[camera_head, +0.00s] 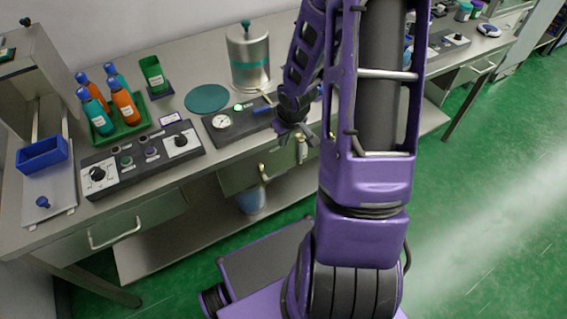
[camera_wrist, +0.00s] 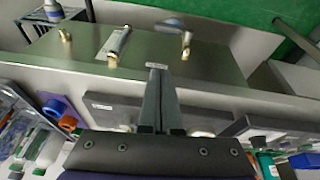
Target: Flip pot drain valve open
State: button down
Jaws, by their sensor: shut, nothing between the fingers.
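A steel pot (camera_head: 248,62) with a green knob and green band stands at the back of the bench. Brass fittings sit on the bench's front panel, one left of my gripper (camera_head: 262,171) and one just below it (camera_head: 302,150). The wrist view shows several fittings: a brass one with a blurred grey-blue lever (camera_wrist: 186,42), a silver handle with a brass end (camera_wrist: 116,42), and a small brass one (camera_wrist: 65,35). I cannot tell which is the pot's drain valve. My gripper (camera_head: 304,134) is shut and empty at the bench's front edge; its fingertips (camera_wrist: 157,68) appear apart from the fittings.
A gauge panel (camera_head: 214,136) and a knob panel (camera_head: 110,172) lie along the bench front. A green tray (camera_head: 122,133) holds orange and teal bottles. A blue bin (camera_head: 42,154) is at far left, a bucket (camera_head: 250,201) on the lower shelf. The floor at right is clear.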

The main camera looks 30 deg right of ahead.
aim_at(281, 174)
jog(key=shift+m+y, duration=0.3)
jog(key=s+b+x, duration=0.1)
jog(key=x, duration=0.3)
jog(key=s+b+x, duration=0.1)
jog(key=b+x, duration=0.1)
jog(key=x, duration=0.3)
jog(key=s+f+b+x, duration=0.1)
jog(key=x, duration=0.4)
jog(key=shift+s+a+f, duration=0.1)
jog(key=shift+a, duration=0.15)
